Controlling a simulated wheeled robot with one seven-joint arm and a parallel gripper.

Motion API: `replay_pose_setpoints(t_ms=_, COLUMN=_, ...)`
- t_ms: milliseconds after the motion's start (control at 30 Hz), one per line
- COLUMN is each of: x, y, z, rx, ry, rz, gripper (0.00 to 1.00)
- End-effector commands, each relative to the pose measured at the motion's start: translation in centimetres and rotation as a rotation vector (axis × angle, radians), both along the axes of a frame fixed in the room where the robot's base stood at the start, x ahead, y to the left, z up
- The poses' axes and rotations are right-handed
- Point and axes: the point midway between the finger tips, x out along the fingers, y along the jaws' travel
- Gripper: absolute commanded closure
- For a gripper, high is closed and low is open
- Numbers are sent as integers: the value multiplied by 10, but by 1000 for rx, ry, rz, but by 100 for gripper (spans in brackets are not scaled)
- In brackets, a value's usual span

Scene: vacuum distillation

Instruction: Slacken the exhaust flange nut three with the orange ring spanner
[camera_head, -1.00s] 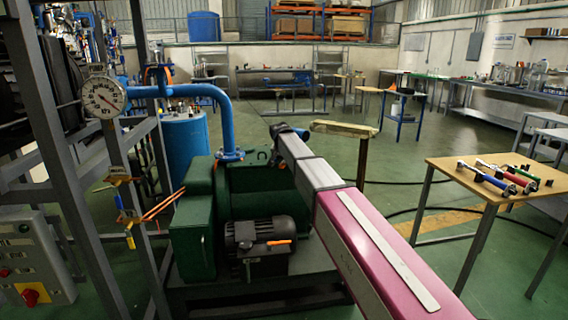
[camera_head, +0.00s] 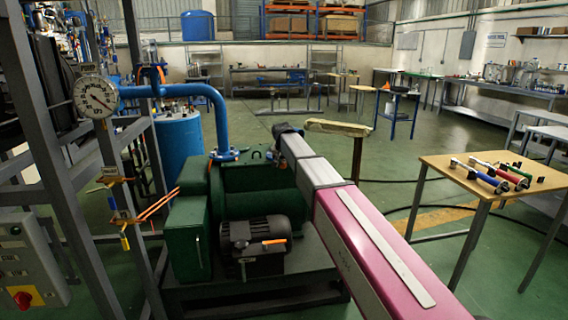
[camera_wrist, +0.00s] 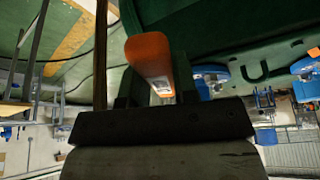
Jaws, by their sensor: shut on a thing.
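My gripper (camera_wrist: 152,98) is shut on the orange ring spanner (camera_wrist: 150,58), whose orange length sticks out past the jaws in the wrist view. The ring end is not clearly visible. In the wrist view, a blue flange (camera_wrist: 209,76) sits close to the right of the spanner, on the green pump body, and a second blue flanged part (camera_wrist: 306,68) is at the right edge. I cannot pick out nut three on either. In the head view the green pump (camera_head: 257,190) stands beyond my arm, which hides its right side. The spanner cannot be made out there.
A blue pipe (camera_head: 190,90) rises from the pump's top flange. A grey frame with a gauge (camera_head: 96,97) stands left. A wooden-topped post (camera_head: 338,128) is behind my arm end. A table (camera_head: 480,180) with tools is at right, with open floor between.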

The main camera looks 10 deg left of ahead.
Motion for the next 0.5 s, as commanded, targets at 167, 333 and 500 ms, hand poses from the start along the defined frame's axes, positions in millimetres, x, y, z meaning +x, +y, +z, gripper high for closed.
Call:
replay_pose_setpoints(t_ms=167, x=0, y=-8, z=0, rx=-1, ry=-2, rz=44, gripper=100)
replay_pose_setpoints(t_ms=333, x=-1, y=-16, z=0, rx=-1, ry=-2, rz=84, gripper=100)
replay_pose_setpoints(t_ms=500, x=-1, y=-22, z=0, rx=-1, ry=-1, rz=119, gripper=100)
